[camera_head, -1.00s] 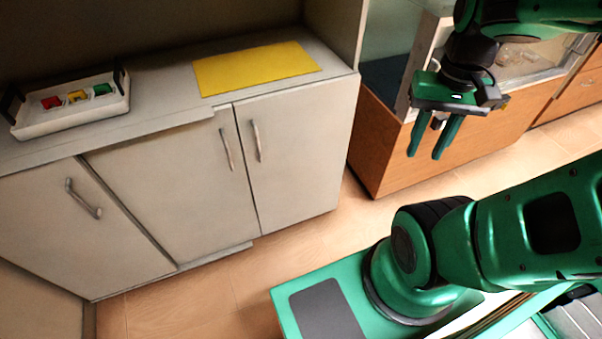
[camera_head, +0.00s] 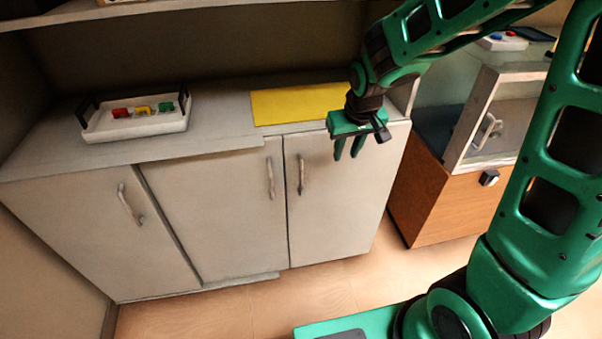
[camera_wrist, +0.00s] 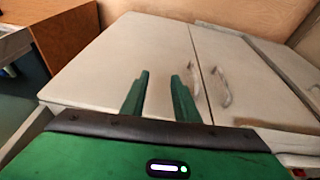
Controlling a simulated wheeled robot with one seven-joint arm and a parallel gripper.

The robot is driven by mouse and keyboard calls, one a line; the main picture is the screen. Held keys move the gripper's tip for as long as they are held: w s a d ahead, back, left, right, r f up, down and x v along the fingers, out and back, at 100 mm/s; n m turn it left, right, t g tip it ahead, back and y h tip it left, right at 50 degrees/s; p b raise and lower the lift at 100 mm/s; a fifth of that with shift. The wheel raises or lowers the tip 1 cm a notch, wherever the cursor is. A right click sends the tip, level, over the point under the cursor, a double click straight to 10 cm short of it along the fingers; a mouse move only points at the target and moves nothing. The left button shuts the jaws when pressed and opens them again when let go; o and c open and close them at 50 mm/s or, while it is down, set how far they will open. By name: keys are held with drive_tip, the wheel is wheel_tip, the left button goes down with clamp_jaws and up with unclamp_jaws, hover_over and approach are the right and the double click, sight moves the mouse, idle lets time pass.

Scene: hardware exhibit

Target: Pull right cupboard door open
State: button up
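The right cupboard door (camera_head: 340,200) is the rightmost of the pale cupboard fronts and looks closed. Its grey upright handle (camera_head: 301,175) is near its left edge. My gripper (camera_head: 346,157) shows in front of the door's upper part, to the right of the handle and apart from it. The gripper's fingers point down, with a gap between them and nothing held. In the wrist view the door (camera_wrist: 125,55) lies beyond the fingers (camera_wrist: 160,78). Its handle (camera_wrist: 191,78) shows close beside the right finger. The exact depth between them is unclear.
The middle door's handle (camera_head: 270,178) is close left of the seam. A white tray (camera_head: 140,130) with coloured pieces and a yellow mat (camera_head: 285,106) lie on the counter. A wooden cabinet (camera_head: 430,200) stands at right.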

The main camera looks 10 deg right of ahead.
drive_tip(key=n+y, duration=0.1)
drive_tip(key=n, duration=0.1)
approach(302, 170)
drive_tip(key=shift+t, duration=0.4)
drive_tip(key=x, duration=1.1)
drive_tip(key=shift+s+f, duration=0.2)
drive_tip(key=shift+f, duration=0.15)
clamp_jaws()
